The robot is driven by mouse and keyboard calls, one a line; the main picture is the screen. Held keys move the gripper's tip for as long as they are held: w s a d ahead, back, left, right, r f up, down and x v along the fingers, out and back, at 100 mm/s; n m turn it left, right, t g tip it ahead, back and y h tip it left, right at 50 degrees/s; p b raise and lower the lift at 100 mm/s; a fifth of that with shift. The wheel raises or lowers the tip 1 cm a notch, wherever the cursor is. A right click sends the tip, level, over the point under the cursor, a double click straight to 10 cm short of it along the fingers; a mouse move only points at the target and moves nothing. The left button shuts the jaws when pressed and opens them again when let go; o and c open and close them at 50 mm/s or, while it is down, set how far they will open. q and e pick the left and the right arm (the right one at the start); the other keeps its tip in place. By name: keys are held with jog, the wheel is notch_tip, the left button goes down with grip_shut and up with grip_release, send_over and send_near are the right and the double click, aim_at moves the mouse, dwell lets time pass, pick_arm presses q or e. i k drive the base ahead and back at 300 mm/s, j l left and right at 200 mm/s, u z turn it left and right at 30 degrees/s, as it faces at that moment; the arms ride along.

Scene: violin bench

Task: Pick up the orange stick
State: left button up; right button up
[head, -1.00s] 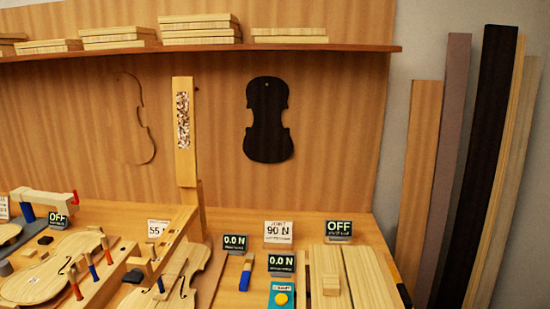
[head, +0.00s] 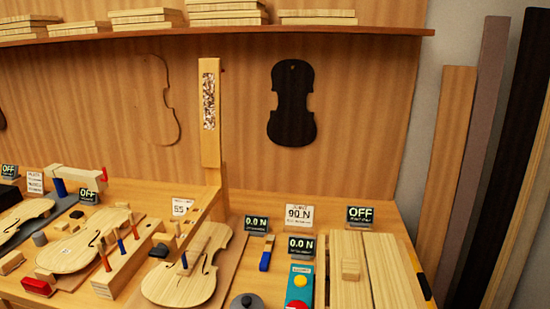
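Several slim sticks stand upright in a wooden block (head: 122,262) at the left-centre of the bench in the head view. The nearest has a red-orange lower part (head: 104,254), the middle one is blue (head: 121,243), and the farthest is red (head: 135,228). I cannot tell for sure which is the orange stick. Neither of my grippers is in view.
Pale violin plates (head: 68,248) lie left of the block, and another violin body (head: 178,284) lies right of it under a wooden arm. A shelf (head: 340,31) runs above.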

aim_at(132, 222)
jog(key=i+j+u, duration=0.1)
jog(key=u, duration=0.3)
jog(key=i+u, duration=0.3)
jog(key=u, duration=0.15)
jog(key=j, duration=0.15)
jog(key=k, duration=0.05)
